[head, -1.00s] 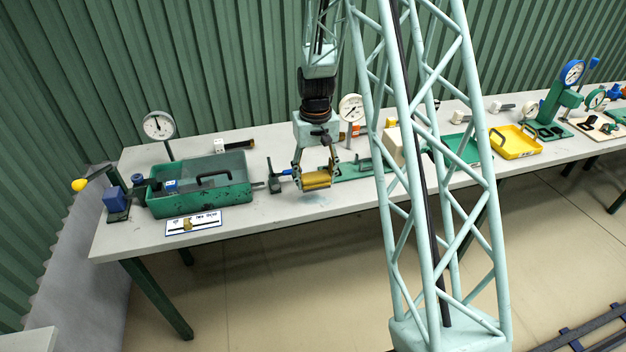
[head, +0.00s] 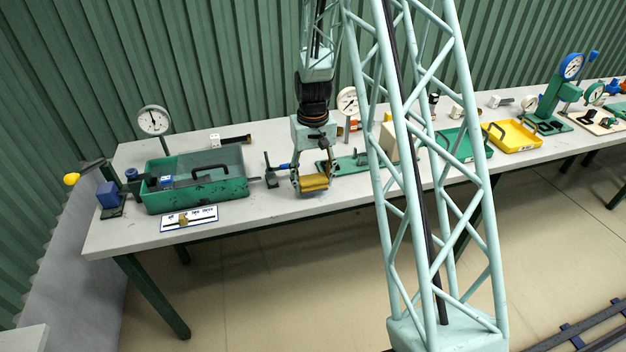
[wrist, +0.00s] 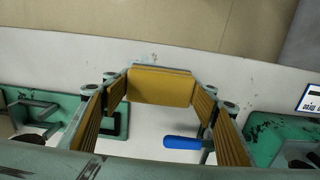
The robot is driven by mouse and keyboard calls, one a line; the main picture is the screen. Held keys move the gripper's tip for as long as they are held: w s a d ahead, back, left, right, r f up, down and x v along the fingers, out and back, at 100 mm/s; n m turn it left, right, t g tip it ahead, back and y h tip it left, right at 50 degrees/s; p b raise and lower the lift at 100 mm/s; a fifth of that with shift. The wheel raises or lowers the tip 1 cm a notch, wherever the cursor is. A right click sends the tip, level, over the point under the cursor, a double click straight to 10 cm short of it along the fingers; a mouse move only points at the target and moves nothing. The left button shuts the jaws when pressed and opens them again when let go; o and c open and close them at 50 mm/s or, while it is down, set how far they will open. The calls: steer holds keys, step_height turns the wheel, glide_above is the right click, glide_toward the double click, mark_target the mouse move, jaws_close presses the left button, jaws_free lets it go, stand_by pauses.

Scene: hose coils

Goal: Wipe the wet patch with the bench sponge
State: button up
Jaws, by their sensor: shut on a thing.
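The bench sponge (head: 315,183) is a yellow block held between the fingers of my gripper (head: 312,186), low over or on the pale bench (head: 240,218) near its front edge. I cannot tell whether the sponge touches the bench top. In the wrist view the sponge (wrist: 160,86) spans the gap between the ribbed yellow finger pads of my gripper (wrist: 158,98). The wet patch cannot be made out now; the sponge and gripper may cover it.
A green tray (head: 205,202) with a black handle and a label card (head: 188,219) lie left of my gripper. A blue-handled tool (wrist: 182,142) is close by. A green fixture (head: 348,163), a gauge (head: 348,101) and a yellow tray (head: 515,147) stand to the right.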

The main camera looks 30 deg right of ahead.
steer(key=shift+f+b, duration=0.3)
steer(key=shift+f, duration=0.35)
stand_by(0.9)
steer(key=shift+w, duration=0.1)
steer(key=shift+w+d, duration=0.7)
steer(key=shift+w, duration=0.25)
steer(key=shift+w+d, duration=0.65)
steer(key=shift+w, duration=0.25)
steer(key=shift+f, duration=0.35)
stand_by(0.7)
steer(key=shift+s+a, duration=0.1)
steer(key=shift+s, duration=0.1)
steer(key=shift+s+a+b, duration=0.25)
steer(key=shift+s+b, duration=0.15)
steer(key=shift+s, duration=0.6)
steer(key=shift+s+a+b, duration=0.2)
steer(key=shift+s+b, duration=0.2)
steer(key=shift+s, duration=0.55)
steer(key=shift+f+b, duration=0.3)
steer(key=shift+f, duration=0.15)
stand_by(1.0)
